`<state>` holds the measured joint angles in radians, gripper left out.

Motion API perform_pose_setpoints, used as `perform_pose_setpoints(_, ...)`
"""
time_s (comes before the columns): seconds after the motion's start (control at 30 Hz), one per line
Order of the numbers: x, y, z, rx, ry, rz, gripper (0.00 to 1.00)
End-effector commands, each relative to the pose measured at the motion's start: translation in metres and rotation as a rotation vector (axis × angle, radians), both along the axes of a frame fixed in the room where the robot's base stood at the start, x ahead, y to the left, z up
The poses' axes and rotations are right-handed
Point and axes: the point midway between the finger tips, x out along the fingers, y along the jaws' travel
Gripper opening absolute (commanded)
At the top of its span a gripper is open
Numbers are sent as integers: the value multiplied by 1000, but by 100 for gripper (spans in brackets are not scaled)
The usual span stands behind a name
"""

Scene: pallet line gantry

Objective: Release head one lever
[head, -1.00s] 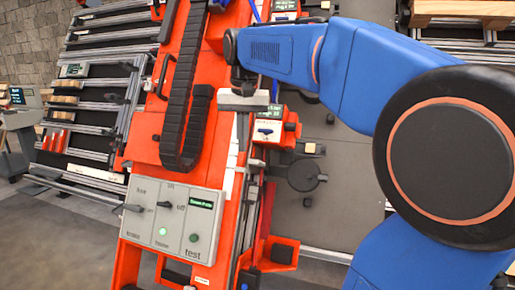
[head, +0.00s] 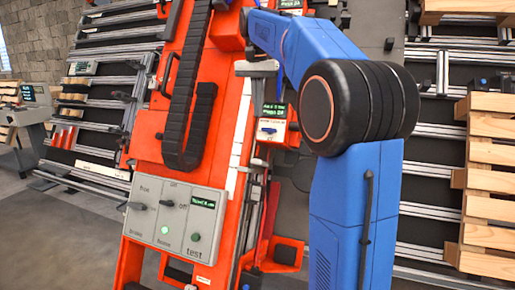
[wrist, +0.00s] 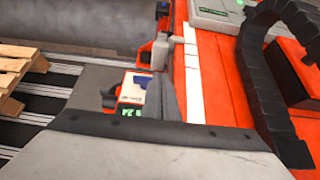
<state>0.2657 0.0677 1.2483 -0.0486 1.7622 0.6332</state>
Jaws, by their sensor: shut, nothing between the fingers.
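A small white-and-red box with a blue lever (head: 268,129) and a green-lit screen stands beside the orange gantry beam. The same kind of box with a blue lever (wrist: 140,81) shows in the wrist view. A similar screened box (head: 288,4) is cut off at the top of the head view. Their text is too small to read for certain. My gripper (head: 257,68) appears above the nearer box, past the arm's bend. In the wrist view my gripper (wrist: 166,96) is shut and empty, its grey fingers close beside the box. Contact with the lever cannot be told.
A grey control panel (head: 175,222) with a switch, a dark lever and green lights is on the beam's near end. A black cable chain (head: 190,100) runs along the beam. Wooden pallets (head: 490,170) stand on rollers at right. Grey floor is open at lower left.

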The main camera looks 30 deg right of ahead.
Motion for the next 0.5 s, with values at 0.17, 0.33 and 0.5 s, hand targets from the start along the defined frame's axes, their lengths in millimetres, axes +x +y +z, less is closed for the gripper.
perform_pose_setpoints(0.17, 0, 0, -1, 0, 0, 1, 0)
perform_pose_setpoints(0.33, 0, 0, -11, 0, 1, 1, 0)
perform_pose_setpoints(0.5, 1, -2, -36, 0, 1, 1, 0)
